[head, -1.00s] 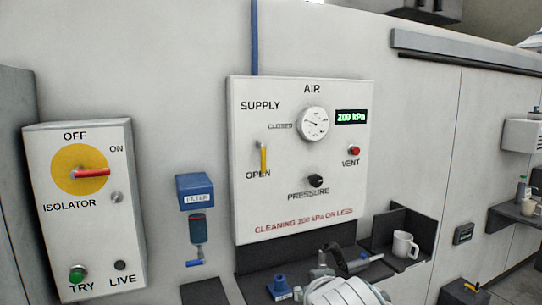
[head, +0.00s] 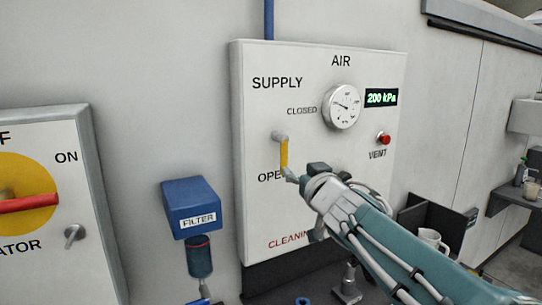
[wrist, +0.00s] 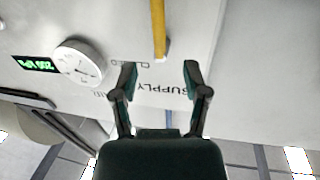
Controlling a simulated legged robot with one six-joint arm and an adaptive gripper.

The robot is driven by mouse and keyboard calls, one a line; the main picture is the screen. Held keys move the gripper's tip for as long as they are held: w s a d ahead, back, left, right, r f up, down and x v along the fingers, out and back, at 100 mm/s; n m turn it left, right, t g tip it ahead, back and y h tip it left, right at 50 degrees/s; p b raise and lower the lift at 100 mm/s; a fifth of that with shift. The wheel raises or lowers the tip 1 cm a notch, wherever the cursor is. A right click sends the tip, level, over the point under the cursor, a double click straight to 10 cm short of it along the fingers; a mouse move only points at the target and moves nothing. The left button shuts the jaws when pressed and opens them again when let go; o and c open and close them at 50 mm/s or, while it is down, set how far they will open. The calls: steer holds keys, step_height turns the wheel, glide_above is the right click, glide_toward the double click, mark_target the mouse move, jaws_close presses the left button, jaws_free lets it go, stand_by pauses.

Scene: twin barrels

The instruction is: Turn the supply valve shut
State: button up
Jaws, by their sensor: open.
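The supply valve lever (head: 284,155) is yellow with a grey pivot and hangs straight down towards the OPEN label on the white air panel (head: 255,215). My gripper (head: 291,176) is at the lever's lower end in the head view, where it and my arm partly hide the OPEN label. The wrist view is upside down; my gripper (wrist: 160,68) is open there with its two fingers spread. The lever (wrist: 158,28) runs out of the top, and its grey end lies between the finger lines. I cannot tell whether they touch.
A gauge (head: 341,106), a 200 kPa display (head: 381,98) and a red vent button (head: 384,139) are right of the lever. A blue filter (head: 192,208) and the isolator box (head: 90,180) stand left. A mug (head: 431,238) is at lower right.

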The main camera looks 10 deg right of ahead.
mark_target(285, 159)
steer(key=w, duration=0.6)
steer(key=w+a, duration=0.1)
steer(key=w, duration=0.3)
steer(key=shift+a+f, duration=0.1)
jaws_close()
